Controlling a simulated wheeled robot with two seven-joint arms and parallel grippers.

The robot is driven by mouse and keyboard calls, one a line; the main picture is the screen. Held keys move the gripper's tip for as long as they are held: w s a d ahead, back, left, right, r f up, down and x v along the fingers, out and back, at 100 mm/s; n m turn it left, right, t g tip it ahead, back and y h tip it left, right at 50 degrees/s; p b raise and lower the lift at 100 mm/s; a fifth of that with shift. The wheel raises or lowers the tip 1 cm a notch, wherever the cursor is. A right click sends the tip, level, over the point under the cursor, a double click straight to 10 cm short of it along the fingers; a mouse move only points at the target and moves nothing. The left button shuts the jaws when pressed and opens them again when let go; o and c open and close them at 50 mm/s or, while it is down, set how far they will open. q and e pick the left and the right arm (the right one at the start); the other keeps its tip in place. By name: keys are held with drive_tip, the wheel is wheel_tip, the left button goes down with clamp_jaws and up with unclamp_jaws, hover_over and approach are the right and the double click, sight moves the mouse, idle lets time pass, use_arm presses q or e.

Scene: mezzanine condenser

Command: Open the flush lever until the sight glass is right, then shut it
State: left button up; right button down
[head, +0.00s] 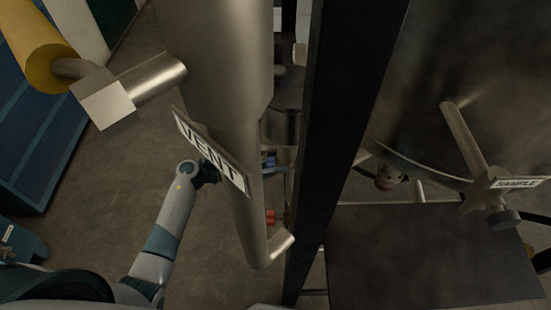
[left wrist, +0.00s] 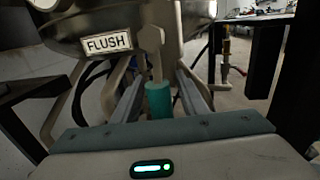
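In the left wrist view, a white FLUSH label (left wrist: 107,43) hangs on a rounded metal vessel. Beside it a grey valve body (left wrist: 151,38) carries a lever with a teal grip (left wrist: 158,100) pointing down toward me. My left gripper (left wrist: 160,80) is open, with one finger on each side of the teal grip and a gap showing on both sides. In the head view my left arm (head: 175,215) reaches up behind the pipe with the VENT sign, which hides its gripper. My right gripper is not in view. I cannot make out a sight glass in either view.
In the head view, a thick pipe with a VENT sign (head: 208,152) and a dark upright post (head: 345,110) stand close in front. A yellow-handled pipe (head: 35,45) is upper left. A SAMPLE valve (head: 487,188) and a dark flat panel (head: 430,255) are at right.

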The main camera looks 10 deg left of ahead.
use_arm(q)
clamp_jaws()
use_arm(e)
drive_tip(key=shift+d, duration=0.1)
